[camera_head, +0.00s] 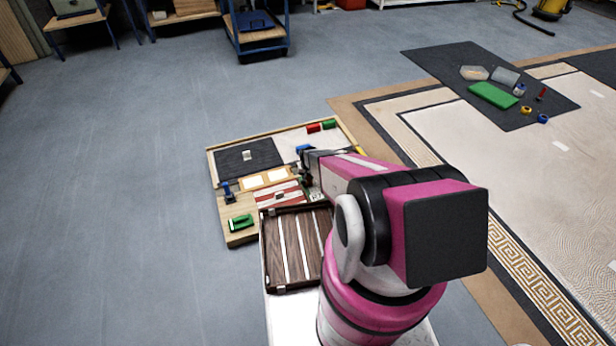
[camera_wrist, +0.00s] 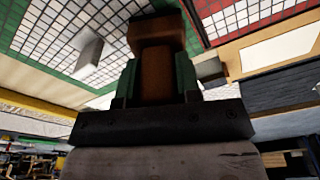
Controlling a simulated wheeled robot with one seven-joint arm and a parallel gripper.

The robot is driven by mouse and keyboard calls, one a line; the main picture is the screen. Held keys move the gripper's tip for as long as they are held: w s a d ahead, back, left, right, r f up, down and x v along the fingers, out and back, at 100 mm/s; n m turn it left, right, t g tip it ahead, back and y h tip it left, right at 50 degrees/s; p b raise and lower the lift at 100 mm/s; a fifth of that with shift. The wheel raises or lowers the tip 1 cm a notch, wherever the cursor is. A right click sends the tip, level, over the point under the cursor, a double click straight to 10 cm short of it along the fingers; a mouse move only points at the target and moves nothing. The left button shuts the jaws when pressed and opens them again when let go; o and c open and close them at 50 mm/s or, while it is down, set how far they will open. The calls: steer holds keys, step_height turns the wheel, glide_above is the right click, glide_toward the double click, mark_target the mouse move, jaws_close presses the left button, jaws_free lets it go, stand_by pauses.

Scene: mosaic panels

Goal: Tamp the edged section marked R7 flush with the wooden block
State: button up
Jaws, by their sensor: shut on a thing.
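My gripper (camera_wrist: 157,78) is shut on a brown wooden block (camera_wrist: 157,62), held between two green fingers in the wrist view. In the head view my gripper (camera_head: 308,182) is over the right part of the work board, mostly hidden by my arm. I cannot read an R7 mark on any section, nor tell whether the block touches one.
The wooden work board (camera_head: 240,240) carries a dark panel (camera_head: 262,158), a red-and-white striped panel (camera_head: 268,196), a blue tool (camera_head: 227,190) and a green tool (camera_head: 240,222). A dark slatted tray (camera_head: 268,265) adjoins it. A grey mat (camera_head: 435,62) with small items lies farther right. Floor at left is clear.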

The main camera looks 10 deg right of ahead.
steer(key=shift+f, duration=0.55)
stand_by(0.9)
steer(key=shift+r, duration=3.55)
